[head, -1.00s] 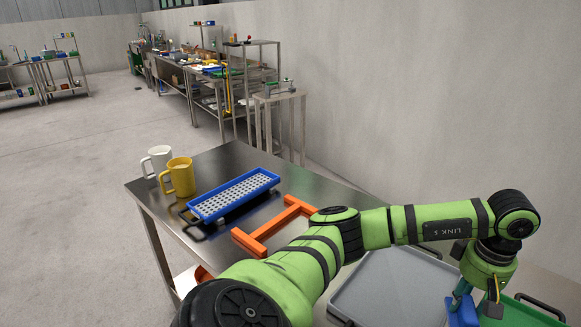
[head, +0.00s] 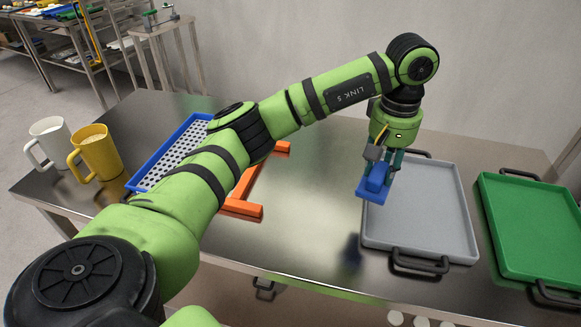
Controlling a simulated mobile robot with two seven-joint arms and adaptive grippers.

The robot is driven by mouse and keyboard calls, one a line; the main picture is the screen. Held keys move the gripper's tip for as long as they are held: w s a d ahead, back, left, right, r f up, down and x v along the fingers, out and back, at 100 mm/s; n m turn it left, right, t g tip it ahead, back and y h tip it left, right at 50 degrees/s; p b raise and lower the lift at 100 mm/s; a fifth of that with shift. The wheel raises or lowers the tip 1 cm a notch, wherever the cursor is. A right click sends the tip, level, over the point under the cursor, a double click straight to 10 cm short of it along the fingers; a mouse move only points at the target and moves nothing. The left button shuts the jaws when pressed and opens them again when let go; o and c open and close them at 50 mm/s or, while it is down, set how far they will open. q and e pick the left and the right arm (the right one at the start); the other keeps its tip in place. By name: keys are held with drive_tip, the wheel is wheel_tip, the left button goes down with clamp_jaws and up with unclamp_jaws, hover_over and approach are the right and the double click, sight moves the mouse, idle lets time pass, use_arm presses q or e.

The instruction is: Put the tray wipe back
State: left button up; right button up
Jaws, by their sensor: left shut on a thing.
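The blue tray wipe (head: 373,187), a flat blue pad with a raised blue grip, is in my left gripper (head: 380,160). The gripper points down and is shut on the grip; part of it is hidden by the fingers. The wipe hangs over the left edge of the grey tray (head: 420,225); it seems to be above the surface, with a bluish reflection on the steel below. A blue-rimmed tray with a white perforated insert (head: 168,160) lies at the left, partly hidden behind my left arm. My right gripper is not in view.
An orange frame (head: 242,208) lies on the steel table (head: 300,235), partly behind my arm. A yellow mug (head: 97,153) and a white mug (head: 48,140) stand at the left. A green tray (head: 535,225) is at the right. Bare steel lies between the orange frame and the grey tray.

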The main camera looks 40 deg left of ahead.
use_arm(q)
drive_tip(key=s+a+f+p, duration=0.1)
drive_tip(key=s+a+f, duration=0.1)
drive_tip(key=s+a+f+p, duration=0.1)
drive_tip(key=s+a+f, duration=0.1)
drive_tip(key=s+a, duration=0.1)
drive_tip(key=s+a+f+p, duration=0.1)
drive_tip(key=s+a+f, duration=0.1)
drive_tip(key=shift+s+a+f, duration=0.2)
drive_tip(key=shift+s+a, duration=0.1)
drive_tip(key=shift+s+a+f, duration=0.1)
drive_tip(key=shift+s+f, duration=0.1)
drive_tip(key=shift+f, duration=0.25)
wheel_tip(320, 180, down, 3)
drive_tip(key=shift+f+p, duration=0.15)
drive_tip(key=shift+p, duration=0.6)
drive_tip(key=shift+f, duration=0.2)
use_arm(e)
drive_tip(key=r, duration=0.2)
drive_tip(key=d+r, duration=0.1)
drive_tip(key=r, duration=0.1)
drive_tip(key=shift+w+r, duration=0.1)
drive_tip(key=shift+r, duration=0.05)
